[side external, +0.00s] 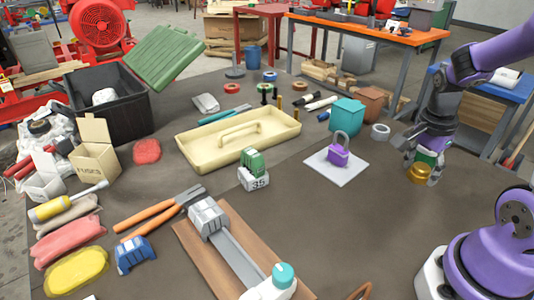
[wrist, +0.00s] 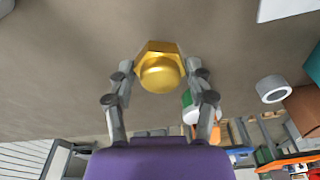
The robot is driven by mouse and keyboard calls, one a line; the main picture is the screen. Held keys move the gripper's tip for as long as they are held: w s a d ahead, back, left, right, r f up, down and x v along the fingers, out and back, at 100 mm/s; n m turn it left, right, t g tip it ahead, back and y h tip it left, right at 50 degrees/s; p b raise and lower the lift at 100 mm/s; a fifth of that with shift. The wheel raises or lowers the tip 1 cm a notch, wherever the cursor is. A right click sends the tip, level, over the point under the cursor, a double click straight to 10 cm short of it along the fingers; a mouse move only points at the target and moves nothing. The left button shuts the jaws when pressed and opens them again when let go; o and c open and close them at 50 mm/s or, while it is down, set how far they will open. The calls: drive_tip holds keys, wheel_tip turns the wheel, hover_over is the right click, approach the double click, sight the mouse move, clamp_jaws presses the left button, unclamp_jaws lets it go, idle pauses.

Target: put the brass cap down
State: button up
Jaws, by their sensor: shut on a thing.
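The brass cap (side external: 421,174) is a shiny gold piece at the right of the side external view, low over the grey-brown table. In the wrist view the brass cap (wrist: 160,68) shows a hexagonal part and a rounded end. My gripper (side external: 420,168) is shut on it, with one finger on each side; the gripper (wrist: 162,65) also shows in the wrist view. I cannot tell whether the cap touches the table.
A green and white object (side external: 428,157) stands close behind my gripper. A grey-white ring (side external: 380,131), a teal bin (side external: 347,116) and a purple padlock (side external: 339,154) on a white plate are to the left. The table in front of the cap is clear.

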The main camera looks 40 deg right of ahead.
sight(412, 193)
drive_tip(key=shift+s+d+f, duration=0.15)
drive_tip(key=shift+d+f, duration=0.35)
drive_tip(key=shift+d, duration=0.1)
drive_tip(key=shift+f, duration=1.85)
drive_tip(key=o, duration=1.3)
drive_tip(key=shift+f, duration=0.15)
drive_tip(key=shift+c, duration=0.2)
